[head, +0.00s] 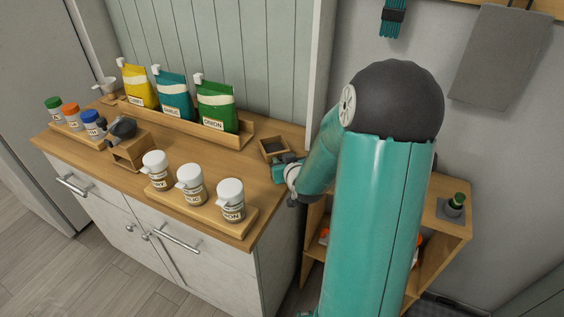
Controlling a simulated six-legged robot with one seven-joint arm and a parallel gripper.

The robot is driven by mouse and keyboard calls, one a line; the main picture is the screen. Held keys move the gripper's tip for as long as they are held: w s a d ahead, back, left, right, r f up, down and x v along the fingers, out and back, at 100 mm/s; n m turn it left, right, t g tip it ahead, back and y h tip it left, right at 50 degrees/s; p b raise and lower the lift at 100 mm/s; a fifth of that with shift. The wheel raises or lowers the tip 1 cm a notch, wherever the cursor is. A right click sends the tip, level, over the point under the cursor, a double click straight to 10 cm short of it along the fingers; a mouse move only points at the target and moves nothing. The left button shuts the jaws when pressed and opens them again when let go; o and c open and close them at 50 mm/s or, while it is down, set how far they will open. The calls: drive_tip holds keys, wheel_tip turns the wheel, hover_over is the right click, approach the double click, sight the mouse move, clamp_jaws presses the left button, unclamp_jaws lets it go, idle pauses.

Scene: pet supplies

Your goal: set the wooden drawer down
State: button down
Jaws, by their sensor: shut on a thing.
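The wooden drawer (267,156) is a small open box with a dark inside, at the right end of the wooden counter top (210,165). My gripper (284,162) is at its near right side and shut on it; the fingertips are small and partly hidden. I cannot tell whether the drawer's underside touches the counter. A small wooden box (126,157) with a dark rounded thing (121,128) on top stands on the left part of the counter.
Three white-lidded jars (191,184) stand on a board along the front edge. Yellow, teal and green bags (216,108) stand in a rack (188,124) behind. Small capped bottles (72,116) are at the left. The counter between the jars and bags is clear.

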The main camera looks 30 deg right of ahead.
drive_tip(key=shift+f, duration=0.2)
drive_tip(key=shift+f, duration=0.15)
drive_tip(key=c, duration=1.3)
unclamp_jaws()
drive_tip(key=shift+o, duration=0.2)
drive_tip(key=shift+r, duration=0.25)
drive_tip(key=v, duration=0.7)
drive_tip(key=shift+s, duration=0.2)
drive_tip(key=shift+a, duration=0.1)
